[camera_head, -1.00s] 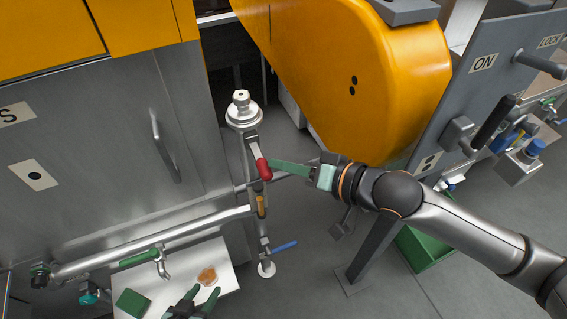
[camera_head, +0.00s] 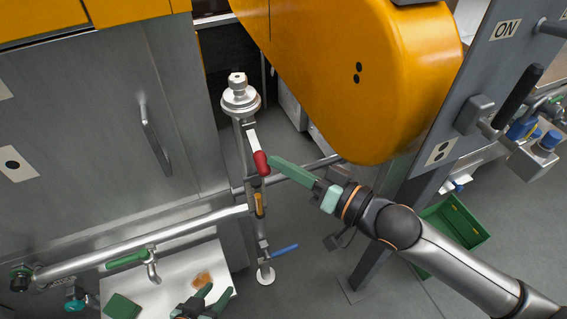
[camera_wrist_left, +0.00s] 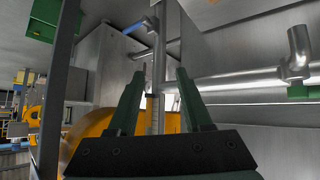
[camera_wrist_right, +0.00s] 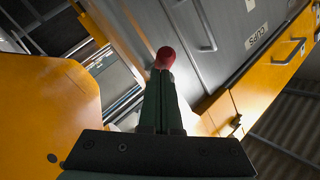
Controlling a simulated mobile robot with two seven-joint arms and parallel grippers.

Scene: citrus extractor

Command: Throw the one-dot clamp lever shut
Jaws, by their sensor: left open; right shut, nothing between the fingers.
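A lever with a red grip (camera_head: 261,163) and a silver shank hangs down on the vertical pipe at the middle; I see no dot mark on it. My right gripper (camera_head: 272,162) is shut and empty, its fingertips close beside the red grip; I cannot tell if they touch. In the right wrist view the red grip (camera_wrist_right: 165,58) shows just past the shut fingertips. A one-dot plate (camera_head: 13,163) is on the steel cabinet at left. A black-handled lever (camera_head: 511,100) stands by a two-dot plate (camera_head: 440,152). My left gripper (camera_head: 207,293) is open and empty low in the view.
The orange housing (camera_head: 350,60) with two dots overhangs the right arm. A horizontal pipe (camera_head: 190,226) with a green handle (camera_head: 127,260) crosses the left side above a white tray (camera_head: 172,291). A blue-handled valve (camera_head: 285,250) is low on the vertical pipe. A green bin (camera_head: 462,225) is at right.

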